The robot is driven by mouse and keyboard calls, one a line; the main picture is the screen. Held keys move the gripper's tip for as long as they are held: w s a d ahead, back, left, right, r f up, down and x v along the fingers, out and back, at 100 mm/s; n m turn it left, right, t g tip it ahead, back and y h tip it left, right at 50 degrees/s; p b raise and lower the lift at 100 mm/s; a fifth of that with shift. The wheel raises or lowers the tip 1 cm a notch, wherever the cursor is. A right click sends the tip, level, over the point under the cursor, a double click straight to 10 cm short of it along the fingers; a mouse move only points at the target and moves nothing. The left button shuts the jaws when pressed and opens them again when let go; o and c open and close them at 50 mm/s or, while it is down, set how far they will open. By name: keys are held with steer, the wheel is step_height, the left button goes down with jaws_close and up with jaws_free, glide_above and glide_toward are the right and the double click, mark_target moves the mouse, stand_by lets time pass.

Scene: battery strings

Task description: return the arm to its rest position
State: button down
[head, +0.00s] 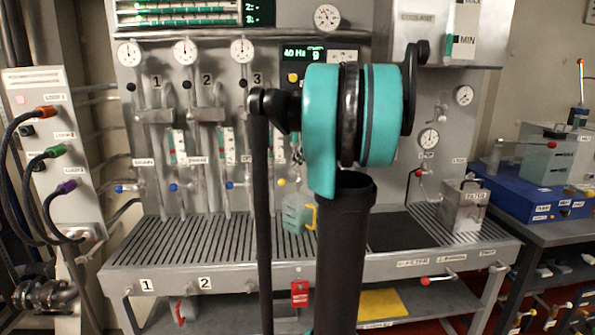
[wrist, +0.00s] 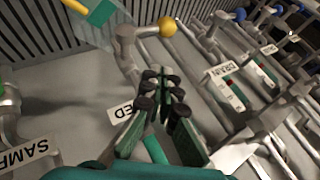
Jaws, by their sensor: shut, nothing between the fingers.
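My arm stands upright in the middle of the head view, with a teal joint in front of the panel; it hides part of the bench and panel behind it. I cannot make out my gripper in the head view. In the wrist view my gripper (wrist: 165,100) is shut and empty, its dark finger pads together.
A slatted bench (head: 185,243) runs under gauges and pipes. A translucent jug with a yellow handle (head: 297,213) stands on it, partly behind my arm. A filter box (head: 464,206) stands at right. A cable box (head: 55,150) is at left, a blue case (head: 540,195) at far right.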

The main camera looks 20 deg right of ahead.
steer(key=a+v, duration=0.1)
steer(key=v, duration=0.8)
steer(key=s+a+f+n+g+h, duration=0.1)
steer(key=s+a+f, duration=0.2)
steer(key=a+f, duration=0.3)
steer(key=s+a+f+n+g, duration=0.1)
steer(key=s+a+f, duration=0.25)
steer(key=f, duration=0.55)
steer(key=s+a+f+n+g+h, duration=0.1)
steer(key=s+a+f, duration=0.1)
steer(key=a+f, duration=0.4)
steer(key=s+a+f+n+h, duration=0.2)
steer(key=s+a+f, duration=0.2)
steer(key=s+f, duration=1.1)
steer(key=shift+s+f+h, duration=0.3)
steer(key=shift+f, duration=0.65)
